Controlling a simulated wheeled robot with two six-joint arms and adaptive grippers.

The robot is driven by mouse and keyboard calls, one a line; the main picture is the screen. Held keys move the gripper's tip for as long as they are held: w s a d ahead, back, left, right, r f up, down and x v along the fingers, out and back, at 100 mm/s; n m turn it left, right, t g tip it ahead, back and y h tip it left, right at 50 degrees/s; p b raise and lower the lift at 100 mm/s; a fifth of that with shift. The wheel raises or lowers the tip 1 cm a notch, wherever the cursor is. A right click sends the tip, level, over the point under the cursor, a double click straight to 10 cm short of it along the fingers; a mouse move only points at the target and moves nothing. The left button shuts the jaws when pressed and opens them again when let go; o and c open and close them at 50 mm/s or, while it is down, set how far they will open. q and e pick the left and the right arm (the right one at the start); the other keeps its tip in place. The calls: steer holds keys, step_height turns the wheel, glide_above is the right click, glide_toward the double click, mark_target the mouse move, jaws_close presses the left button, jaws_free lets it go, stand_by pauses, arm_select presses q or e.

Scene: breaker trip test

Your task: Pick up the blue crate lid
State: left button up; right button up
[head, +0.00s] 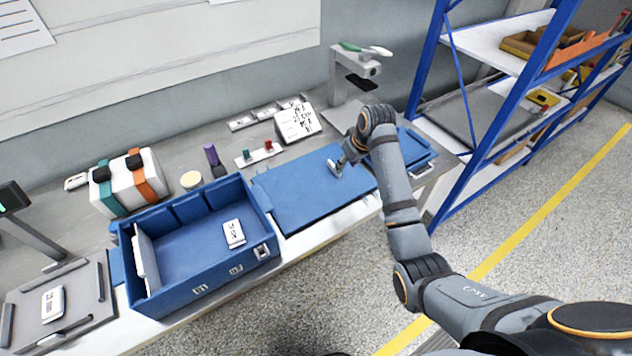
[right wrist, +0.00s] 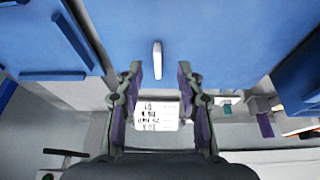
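The blue crate lid (head: 300,200) lies flat on the bench, right of the open blue crate (head: 185,290). My right gripper (head: 338,168) is low over the lid's right half, and its arm hides part of what lies to the right. In the right wrist view the lid (right wrist: 215,35) fills the top middle. A small pale handle (right wrist: 157,60) on it lies between the open, parallel fingertips of my right gripper (right wrist: 160,72). No contact between fingers and handle shows. My left gripper is not in view.
A white breaker (head: 234,233) lies inside the crate. A grey stand (head: 356,65) and blue shelving (head: 478,150) rise farther back. Floor in front is clear.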

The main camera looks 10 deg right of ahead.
step_height(320, 180, up, 3)
steer(key=w, duration=0.3)
steer(key=x, duration=0.5)
steer(key=p+x, duration=0.1)
steer(key=x, duration=0.4)
steer(key=shift+s+a+f, duration=0.15)
steer(key=shift+a+f, duration=0.1)
steer(key=shift+f, duration=0.1)
steer(key=shift+r, duration=0.1)
jaws_close()
